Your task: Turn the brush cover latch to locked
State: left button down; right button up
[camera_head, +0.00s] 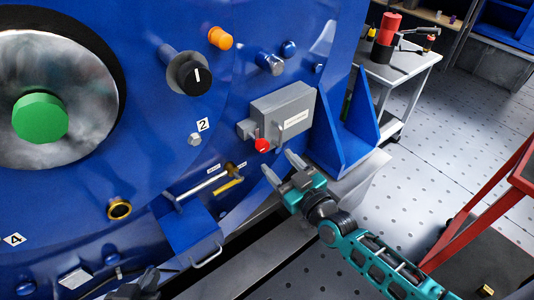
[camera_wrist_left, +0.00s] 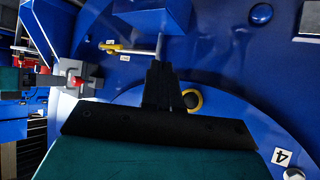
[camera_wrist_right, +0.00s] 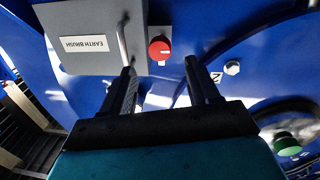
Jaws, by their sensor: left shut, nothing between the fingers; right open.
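The brush cover is a grey box (camera_head: 283,112) on the blue motor housing, labelled EARTH BRUSH in the right wrist view (camera_wrist_right: 90,30). A round red latch knob (camera_head: 262,146) sits at its lower left in the head view. The knob (camera_wrist_right: 160,48) bears a short pale mark in the right wrist view. My right gripper (camera_head: 280,163) is open and empty just below the knob. In the right wrist view the knob shows beyond the gap between its fingers (camera_wrist_right: 160,75), apart from them. My left gripper (camera_head: 146,281) is shut and empty, low at the housing; its fingers (camera_wrist_left: 161,82) are together.
A bar handle (camera_head: 205,186) and a yellow lever (camera_head: 228,187) stick out left of my right gripper. A blue bracket (camera_head: 345,125) stands right of the box. A black knob (camera_head: 190,75) sits above left. A red frame (camera_head: 490,205) stands at the right.

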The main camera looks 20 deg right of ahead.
aim_at(264, 148)
jog(key=b+x, duration=0.1)
jog(key=x, duration=0.4)
jog(key=shift+w, duration=0.1)
jog(key=shift+w+a, duration=0.15)
jog(key=shift+w, duration=0.15)
jog(key=c, duration=1)
